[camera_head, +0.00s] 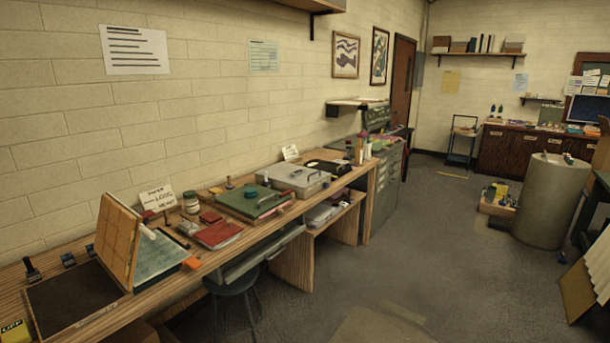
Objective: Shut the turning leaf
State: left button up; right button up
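A tan wooden leaf (117,240) stands raised on the long bench at the lower left, tilted a little off upright. It rises between a dark flat panel (72,298) on its left and a teal sheet or tray (158,255) on its right. A pale roller-like piece (147,231) shows at the leaf's right edge. The leaf's hinge line is not clear from here. Neither of my grippers is in view.
The wooden bench (262,222) runs along the brick wall with red books (218,234), a green board (247,200) and a grey case (293,180). A dark stool (232,286) stands under its front edge. A pale drum (551,205) stands right; the middle floor is clear.

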aim_at(119, 227)
jog(key=z, duration=0.65)
jog(key=k, duration=0.9)
jog(key=z, duration=0.95)
jog(key=k, duration=0.3)
jog(key=u, duration=0.3)
jog(key=i, duration=1.95)
jog(key=u, duration=1.2)
jog(key=i, duration=1.15)
jog(key=u, duration=1.65)
jog(key=i, duration=0.65)
jog(key=u, duration=0.7)
